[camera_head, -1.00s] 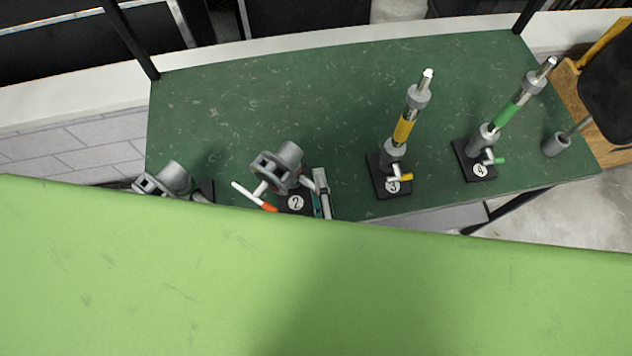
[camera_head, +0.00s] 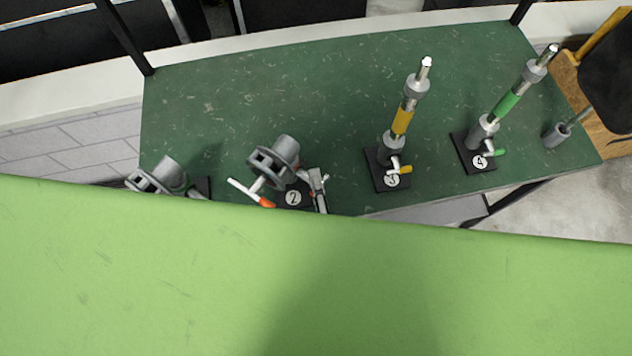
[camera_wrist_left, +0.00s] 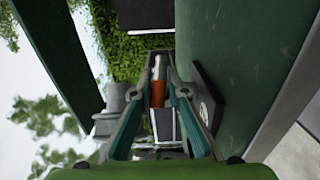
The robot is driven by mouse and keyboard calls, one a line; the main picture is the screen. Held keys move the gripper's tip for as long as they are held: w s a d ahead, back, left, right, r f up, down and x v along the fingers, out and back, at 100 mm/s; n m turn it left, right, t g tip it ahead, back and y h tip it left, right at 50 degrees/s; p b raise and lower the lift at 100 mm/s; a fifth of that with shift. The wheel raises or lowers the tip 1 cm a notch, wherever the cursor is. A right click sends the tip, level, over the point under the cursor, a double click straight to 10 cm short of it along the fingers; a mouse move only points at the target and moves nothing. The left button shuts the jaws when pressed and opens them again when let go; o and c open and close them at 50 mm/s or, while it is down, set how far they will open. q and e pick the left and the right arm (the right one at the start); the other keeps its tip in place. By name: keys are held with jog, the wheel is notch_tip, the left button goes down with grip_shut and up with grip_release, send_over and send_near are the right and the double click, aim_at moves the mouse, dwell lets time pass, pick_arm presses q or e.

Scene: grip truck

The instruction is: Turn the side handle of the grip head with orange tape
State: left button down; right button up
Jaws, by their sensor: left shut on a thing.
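The grey grip head (camera_head: 275,160) with orange tape stands on the base marked 2, front left of the green table. A pale handle with an orange end (camera_head: 266,202) sticks out at its lower left. The exact contact is partly hidden by the fingers. My right gripper is not in view.
Another grey head (camera_head: 160,175) stands to the left, partly hidden. Stands with yellow tape (camera_head: 402,120) and green tape (camera_head: 508,104) rise to the right. A grey cylinder (camera_head: 556,136) is at the table's right end. The back of the green table (camera_head: 270,95) is clear.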

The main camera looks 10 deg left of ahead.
pick_arm(q)
jog(key=n+t+b, duration=0.1)
jog(key=b, duration=0.1)
jog(key=n+t+y+b, duration=0.1)
jog(key=n+b, duration=0.1)
jog(key=b, duration=0.1)
jog(key=shift+d+f+t+y, duration=0.1)
jog(key=shift+f+t+y, duration=0.05)
jog(key=shift+t+y, duration=0.15)
jog(key=shift+r+n+t+y+b, duration=0.2)
jog(key=shift+n+t+y+b, duration=0.1)
jog(key=shift+n+b, duration=0.6)
jog(key=shift+r, duration=0.1)
jog(key=c, duration=1.4)
grip_release()
jog(key=shift+o, duration=0.2)
